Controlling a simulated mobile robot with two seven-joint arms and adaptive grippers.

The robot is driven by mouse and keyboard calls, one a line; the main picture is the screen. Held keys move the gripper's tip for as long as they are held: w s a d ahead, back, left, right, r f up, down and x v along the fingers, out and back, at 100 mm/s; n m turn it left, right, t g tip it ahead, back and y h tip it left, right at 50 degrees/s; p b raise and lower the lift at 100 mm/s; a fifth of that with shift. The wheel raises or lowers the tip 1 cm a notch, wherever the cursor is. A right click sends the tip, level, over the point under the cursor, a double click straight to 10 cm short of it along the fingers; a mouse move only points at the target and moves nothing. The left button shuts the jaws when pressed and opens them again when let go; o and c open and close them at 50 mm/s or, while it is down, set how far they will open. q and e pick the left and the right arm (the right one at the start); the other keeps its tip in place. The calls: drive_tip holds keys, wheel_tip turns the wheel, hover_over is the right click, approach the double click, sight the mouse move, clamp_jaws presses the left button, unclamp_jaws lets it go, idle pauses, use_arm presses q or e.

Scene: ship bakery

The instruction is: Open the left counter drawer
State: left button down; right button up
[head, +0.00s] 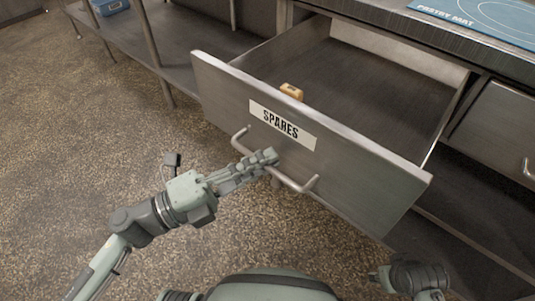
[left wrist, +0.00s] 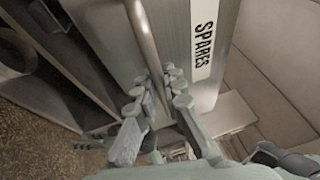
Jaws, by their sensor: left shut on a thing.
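The left counter drawer (head: 370,185) is pulled well out from under the counter. Its front carries a "SPARES" label (head: 282,124), which also shows in the left wrist view (left wrist: 203,40). My left gripper (head: 268,160) is at the drawer's bar handle (head: 295,184), near the middle of the bar. In the left wrist view its fingers are shut around the handle (left wrist: 145,40). A small orange-tan object (head: 291,91) sits inside the drawer, just behind the front panel. Part of my right arm shows at the bottom right, but its fingers are not clear.
A second closed drawer (head: 500,125) is to the right. A blue pastry mat (head: 480,20) lies on the counter top. A low metal shelf (head: 200,40) runs to the left, with a blue container (head: 112,7) on it. The speckled floor (head: 70,130) is clear at left.

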use_arm(q)
drive_tip(key=shift+s+a, duration=0.2)
drive_tip(key=c, duration=1.9)
unclamp_jaws()
drive_tip(key=v, duration=1.2)
